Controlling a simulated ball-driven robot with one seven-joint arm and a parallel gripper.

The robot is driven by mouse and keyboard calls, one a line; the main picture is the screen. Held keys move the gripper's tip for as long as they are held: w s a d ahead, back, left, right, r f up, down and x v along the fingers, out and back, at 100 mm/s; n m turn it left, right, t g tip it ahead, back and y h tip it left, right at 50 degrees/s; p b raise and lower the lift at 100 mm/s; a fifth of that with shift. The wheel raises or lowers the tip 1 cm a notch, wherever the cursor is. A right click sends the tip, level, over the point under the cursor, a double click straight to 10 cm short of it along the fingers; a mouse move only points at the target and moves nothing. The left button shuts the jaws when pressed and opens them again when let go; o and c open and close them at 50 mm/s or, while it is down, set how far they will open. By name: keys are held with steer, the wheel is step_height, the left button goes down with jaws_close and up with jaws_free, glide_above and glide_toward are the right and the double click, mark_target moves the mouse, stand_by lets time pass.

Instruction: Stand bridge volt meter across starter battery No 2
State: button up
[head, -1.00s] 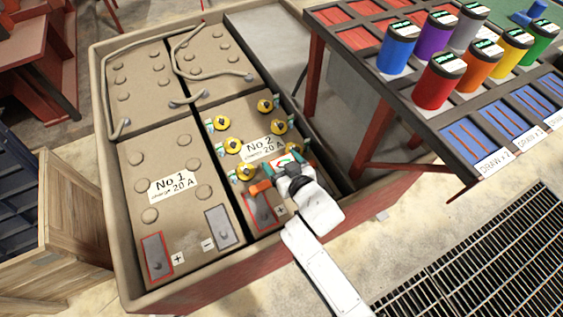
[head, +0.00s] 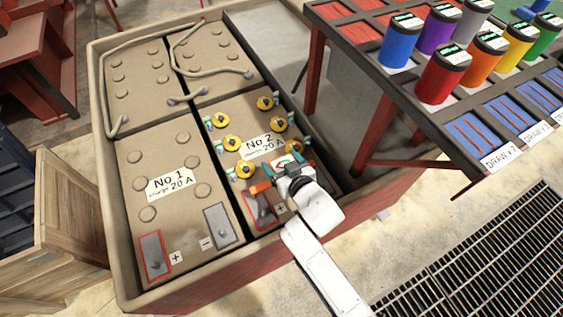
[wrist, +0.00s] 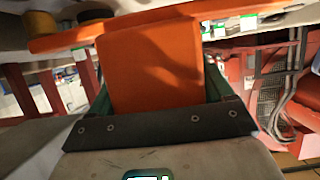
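Starter battery No 2 (head: 233,115) is a tan block in the crate, with a label, several yellow caps and a red-edged plus plate (head: 260,210) at its near end. My gripper (head: 288,166) is over that near end, its green fingers shut on the orange bridge volt meter (head: 261,187). In the wrist view the orange body of the meter (wrist: 155,65) fills the space between the fingers. An orange end shows just above the plus plate; I cannot tell whether it touches. My gripper and arm hide the other near corner and the minus plate.
Battery No 1 (head: 155,205) lies to the left, with bare plus and minus plates. Cabled batteries (head: 205,50) stand behind. The crate rim (head: 108,235) surrounds them. A table (head: 385,85) with coloured canisters (head: 444,75) stands right; a floor grate (head: 485,260) lies below it.

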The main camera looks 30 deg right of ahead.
steer(key=o, duration=0.3)
steer(key=shift+o, duration=0.2)
steer(key=p+v, duration=0.3)
steer(key=v, duration=0.7)
steer(key=shift+s+r, duration=0.25)
steer(key=shift+s, duration=0.1)
steer(key=s+d+f+g, duration=0.1)
steer(key=s+d+g, duration=0.4)
steer(key=s, duration=0.4)
steer(key=s+d+g, duration=0.3)
steer(key=s+g, duration=0.4)
steer(key=s, duration=0.3)
step_height(320, 180, up, 17)
steer(key=p, duration=1.6)
steer(key=shift+s+f+g+p, duration=0.2)
steer(key=shift+g+p, duration=0.1)
